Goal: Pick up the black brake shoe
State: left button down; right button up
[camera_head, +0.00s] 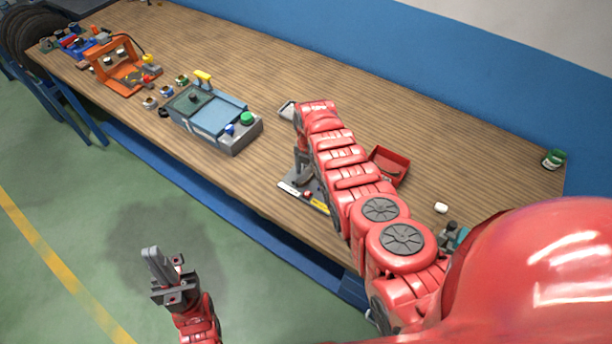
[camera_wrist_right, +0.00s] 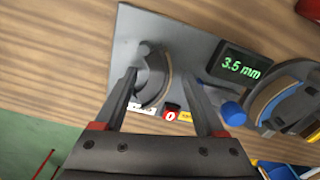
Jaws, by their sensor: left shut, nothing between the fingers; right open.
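A dark curved brake shoe (camera_wrist_right: 154,80) with a thin tan lining edge stands on a grey gauge plate (camera_wrist_right: 126,45) in the right wrist view. My right gripper (camera_wrist_right: 165,88) is open, with one finger on each side of the shoe; I cannot tell whether they touch it. The plate's labelled front edge (camera_head: 292,189) shows in the head view, where my right arm hides much of it. My left gripper (camera_head: 160,268) is shut and empty, over the green floor in front of the bench.
A display reading 3.5 mm (camera_wrist_right: 240,64), a blue knob (camera_wrist_right: 233,113) and another curved part (camera_wrist_right: 283,98) sit right of the shoe. On the wooden bench (camera_head: 300,70) are a red tray (camera_head: 402,156), a grey-blue fixture (camera_head: 236,143), an orange frame (camera_head: 112,77) and a green jar (camera_head: 553,159).

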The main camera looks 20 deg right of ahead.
jog(key=shift+f, duration=0.25)
grip_shut()
dwell(0.3)
